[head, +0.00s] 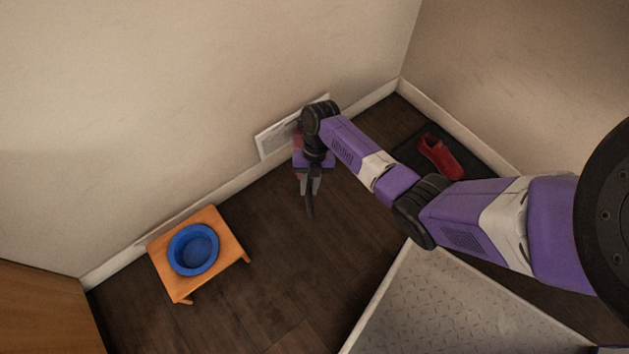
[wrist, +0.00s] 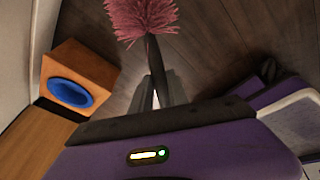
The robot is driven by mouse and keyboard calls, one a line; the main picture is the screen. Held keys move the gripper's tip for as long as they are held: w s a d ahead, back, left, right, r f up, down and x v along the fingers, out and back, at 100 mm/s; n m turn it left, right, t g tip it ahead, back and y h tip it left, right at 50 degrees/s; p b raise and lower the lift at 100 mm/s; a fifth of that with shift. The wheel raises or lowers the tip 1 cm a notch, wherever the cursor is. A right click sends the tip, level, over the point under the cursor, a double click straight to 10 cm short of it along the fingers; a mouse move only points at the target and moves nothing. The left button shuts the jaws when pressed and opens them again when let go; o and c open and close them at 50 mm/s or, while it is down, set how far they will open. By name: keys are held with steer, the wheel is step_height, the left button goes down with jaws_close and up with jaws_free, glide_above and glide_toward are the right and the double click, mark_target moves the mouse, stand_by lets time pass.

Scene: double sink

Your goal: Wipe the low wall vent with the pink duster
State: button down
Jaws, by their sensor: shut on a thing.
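The wall vent (head: 275,140) is a pale rectangular panel low on the left wall, just above the floor. My arm and wrist hide its right part. My gripper (head: 309,188) points down in front of the wall, close to the vent. In the wrist view my gripper (wrist: 160,90) is shut on the dark handle of the pink duster (wrist: 143,15). The duster's fluffy pink head lies beyond the fingertips, cut by the top edge. In the head view the duster is mostly hidden by my wrist, and I cannot tell whether it touches the vent.
A small orange wooden stand (head: 225,236) with a blue bowl (head: 193,250) stands by the wall on the left. A red shoe (head: 440,156) lies on a dark mat (head: 478,158) near the corner. Dark floor (head: 270,295) is clear between stand and gripper.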

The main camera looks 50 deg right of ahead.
steer(key=w+a+p, duration=0.1)
steer(key=w+a, duration=0.2)
steer(key=a, duration=0.6)
steer(key=shift+a+p, duration=0.4)
stand_by(0.7)
steer(key=s+a+p, duration=0.1)
steer(key=s+p, duration=0.4)
steer(key=shift+s+a, duration=0.3)
steer(key=shift+s, duration=0.1)
steer(key=shift+p, duration=0.35)
